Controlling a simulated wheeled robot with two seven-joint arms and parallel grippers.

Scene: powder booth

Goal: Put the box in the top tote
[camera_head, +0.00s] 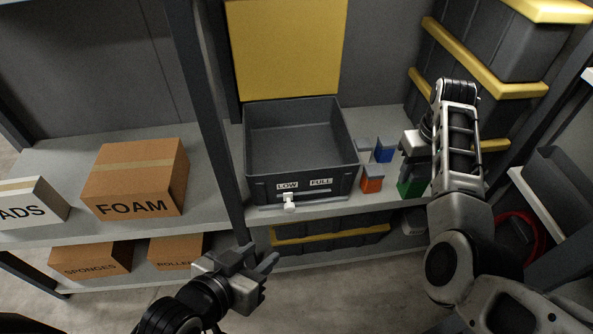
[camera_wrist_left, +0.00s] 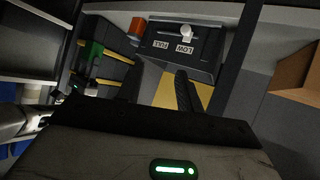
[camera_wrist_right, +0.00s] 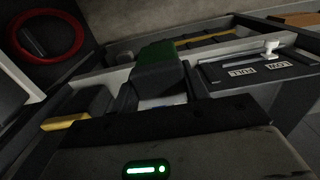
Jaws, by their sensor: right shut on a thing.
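A green box (camera_head: 411,188) is between the fingers of my right gripper (camera_head: 415,166), which is shut on it near the shelf's front edge. The green box also shows in the right wrist view (camera_wrist_right: 157,62). I cannot tell whether it touches the shelf. A dark grey open tote (camera_head: 302,190) stands on the upper shelf to its left, with LOW and FULL labels, a white slider and a raised yellow lid (camera_head: 285,45). Its visible inside is empty. My left gripper (camera_head: 266,265) is open and empty, low in front of the shelves.
Orange (camera_head: 372,185) and blue (camera_head: 384,153) small bins stand between tote and green box. A dark upright post (camera_head: 205,110) is left of the tote. A FOAM carton (camera_head: 135,178) sits further left. A closed tote (camera_head: 330,233) is below; yellow-trimmed totes (camera_head: 470,60) are behind right.

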